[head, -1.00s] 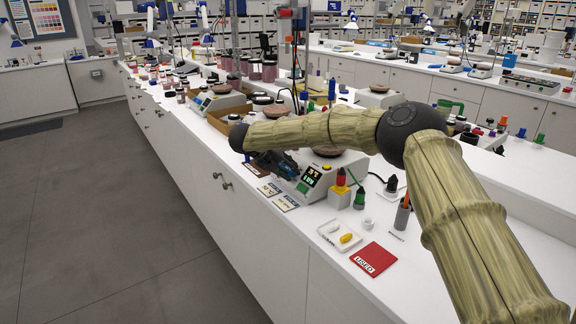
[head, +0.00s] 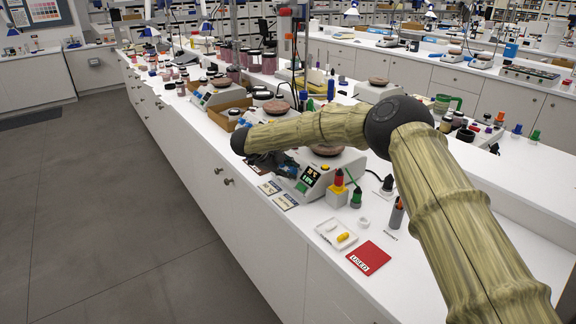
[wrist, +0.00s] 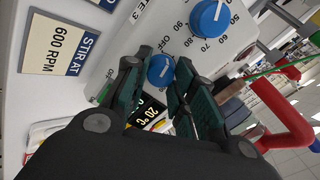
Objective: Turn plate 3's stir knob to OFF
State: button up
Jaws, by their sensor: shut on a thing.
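A white hotplate with "E 3" of its label showing fills much of the wrist view (wrist: 110,55); it also shows in the head view (head: 338,176). A small blue knob (wrist: 160,70) sits on its front between my fingers, with "OFF" printed beside it. My gripper (wrist: 158,82) is shut on this small knob, one dark green finger on each side. A larger blue knob (wrist: 210,18) with a number scale and a white pointer line is above right. A display (wrist: 150,108) reading 20 °C is partly hidden by my fingers. In the head view my arm hides the knobs.
A "STIR AT 600 RPM" card (wrist: 58,46) lies in front of the plate. Other hotplates and jars are behind.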

jog(key=shift+d+f+n+p, duration=0.15)
jog(key=shift+n+p, duration=0.85)
jog(key=shift+n, duration=1.2)
jog(key=o, duration=1)
jog(key=shift+d, duration=0.1)
jog(key=shift+o, duration=0.2)
jog(key=shift+a, duration=0.25)
jog(key=shift+s+a+r, duration=0.2)
jog(key=shift+a+r, duration=0.1)
jog(key=shift+r, duration=0.3)
jog(key=v, duration=1)
jog(key=shift+s+a+r, duration=0.15)
jog(key=shift+s+a, duration=0.05)
